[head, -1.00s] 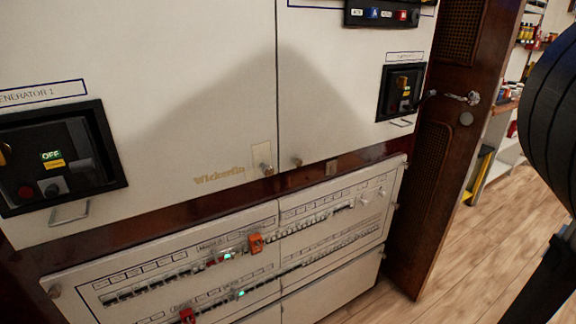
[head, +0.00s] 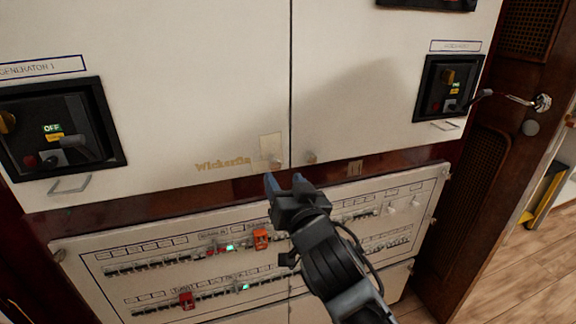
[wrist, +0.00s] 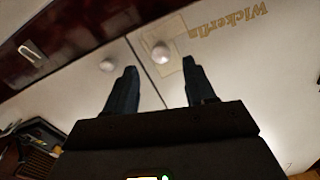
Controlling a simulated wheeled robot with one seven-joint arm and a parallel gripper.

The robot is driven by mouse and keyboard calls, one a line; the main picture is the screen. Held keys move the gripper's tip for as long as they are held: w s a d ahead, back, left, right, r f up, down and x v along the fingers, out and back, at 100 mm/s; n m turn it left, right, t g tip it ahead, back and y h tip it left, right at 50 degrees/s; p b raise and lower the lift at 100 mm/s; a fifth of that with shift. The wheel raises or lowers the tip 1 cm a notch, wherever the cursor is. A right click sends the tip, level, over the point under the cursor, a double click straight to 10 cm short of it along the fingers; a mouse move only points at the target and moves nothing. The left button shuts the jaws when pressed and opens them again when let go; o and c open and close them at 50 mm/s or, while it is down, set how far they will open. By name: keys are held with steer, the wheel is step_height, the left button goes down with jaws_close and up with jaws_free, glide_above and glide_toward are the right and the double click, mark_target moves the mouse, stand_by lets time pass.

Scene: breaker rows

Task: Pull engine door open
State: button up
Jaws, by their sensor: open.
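Two white cabinet doors, the left one (head: 180,100) and the right one (head: 350,90), meet at a vertical seam. Each has a small round knob at its lower inner corner: the left knob (head: 275,163) and the right knob (head: 310,157). Which is the engine door I cannot tell. My gripper (head: 284,180) is open and empty, just below the left knob in the head view. In the wrist view, the left knob (wrist: 161,52) shows between the two fingertips, beyond them; the right knob (wrist: 107,65) lies outside the left finger. No contact is visible.
A breaker panel (head: 130,255) with switch rows lies below the doors. Black control boxes with wire handles sit at left (head: 70,140) and right (head: 445,90). A brown wooden door (head: 485,200) with a lever handle stands at right, with wooden floor (head: 500,275) beside it.

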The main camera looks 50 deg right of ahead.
mark_target(276, 168)
steer(key=p+x, duration=0.1)
steer(key=x, duration=0.6)
steer(key=shift+w+d, duration=0.1)
steer(key=shift+w, duration=0.05)
steer(key=shift+c, duration=0.2)
jaws_close()
stand_by(1.0)
